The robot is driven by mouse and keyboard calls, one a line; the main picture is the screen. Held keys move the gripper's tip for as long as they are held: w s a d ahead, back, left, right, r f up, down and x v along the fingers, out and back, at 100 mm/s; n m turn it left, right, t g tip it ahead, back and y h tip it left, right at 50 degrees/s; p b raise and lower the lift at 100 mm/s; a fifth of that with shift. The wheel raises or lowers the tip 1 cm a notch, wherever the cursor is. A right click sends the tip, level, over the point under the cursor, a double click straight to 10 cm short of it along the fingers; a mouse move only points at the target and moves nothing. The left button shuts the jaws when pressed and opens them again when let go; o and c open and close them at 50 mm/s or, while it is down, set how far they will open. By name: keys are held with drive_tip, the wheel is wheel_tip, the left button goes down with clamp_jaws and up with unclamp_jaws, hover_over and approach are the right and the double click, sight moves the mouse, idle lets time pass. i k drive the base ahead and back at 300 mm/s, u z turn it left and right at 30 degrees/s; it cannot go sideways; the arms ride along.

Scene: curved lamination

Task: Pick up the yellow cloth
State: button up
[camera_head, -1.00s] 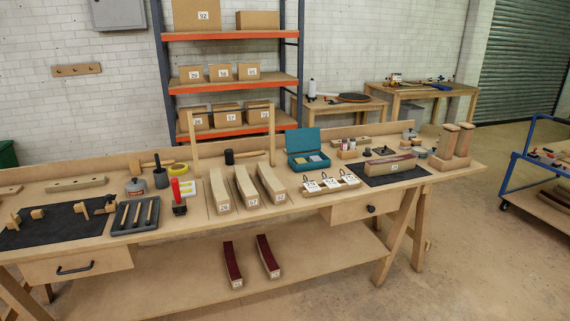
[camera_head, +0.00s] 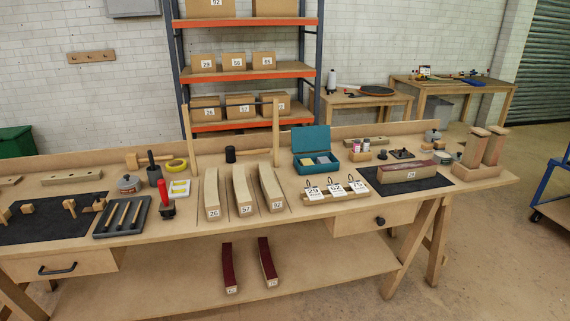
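No piece that I can clearly make out as a yellow cloth shows. A small yellowish piece (camera_head: 308,162) lies inside the open teal box (camera_head: 311,140) at the back right of the workbench; it is too small to tell whether it is cloth. A yellow ring (camera_head: 177,165), like a tape roll, lies at the back left of the bench. A white card or tray (camera_head: 179,189) with yellow patches lies in front of it. My gripper is not in view.
The long workbench (camera_head: 330,218) holds several pale curved strips (camera_head: 243,190), a tool tray (camera_head: 122,216), a red-handled tool (camera_head: 166,200) and a block on a dark mat (camera_head: 437,184). Dark red strips (camera_head: 229,268) lie on the lower shelf. Open floor (camera_head: 490,260) shows at right.

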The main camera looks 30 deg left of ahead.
sight(305, 162)
drive_tip(key=u, duration=0.5)
drive_tip(key=i, duration=0.6)
drive_tip(key=u, duration=0.95)
drive_tip(key=i, duration=0.7)
drive_tip(key=u, duration=0.4)
